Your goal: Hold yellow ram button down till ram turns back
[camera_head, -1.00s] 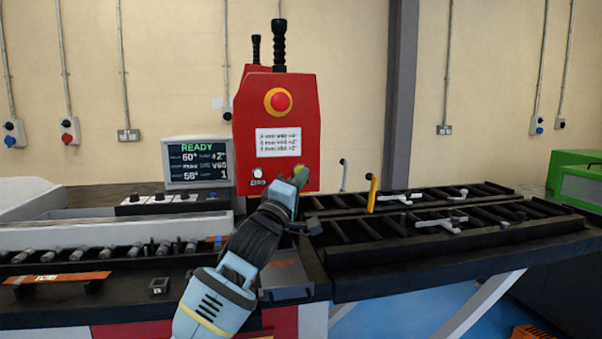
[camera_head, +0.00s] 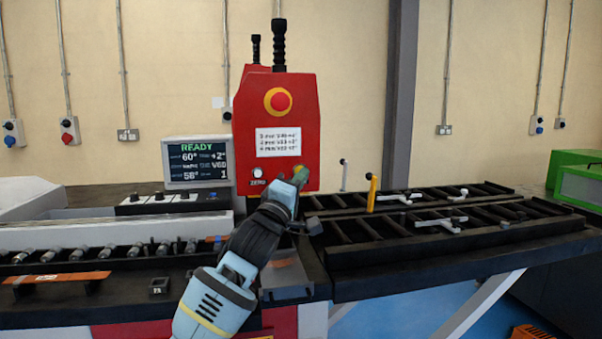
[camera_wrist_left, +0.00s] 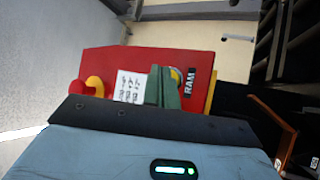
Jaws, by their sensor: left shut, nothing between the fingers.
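The red control box (camera_head: 246,120) of the bender stands at the middle, with a red stop knob on a yellow ring (camera_head: 281,101), a label and a white zero button (camera_head: 257,173). The yellow ram button (camera_head: 299,169) is at its lower right, partly hidden by my left gripper (camera_head: 300,176). The fingers are shut and empty, with their tips at the button; I cannot tell if it is pressed in. In the left wrist view the fingers (camera_wrist_left: 163,88) cover most of the button (camera_wrist_left: 176,75), beside the word RAM. The display (camera_head: 198,163) reads READY. My right gripper is out of view.
Black roller tables (camera_head: 440,240) with grey clamps extend to the right. A yellow handle (camera_head: 372,193) stands right of the box. An orange-brown bar (camera_head: 58,278) lies at the left front. A green machine (camera_head: 578,180) is at the far right.

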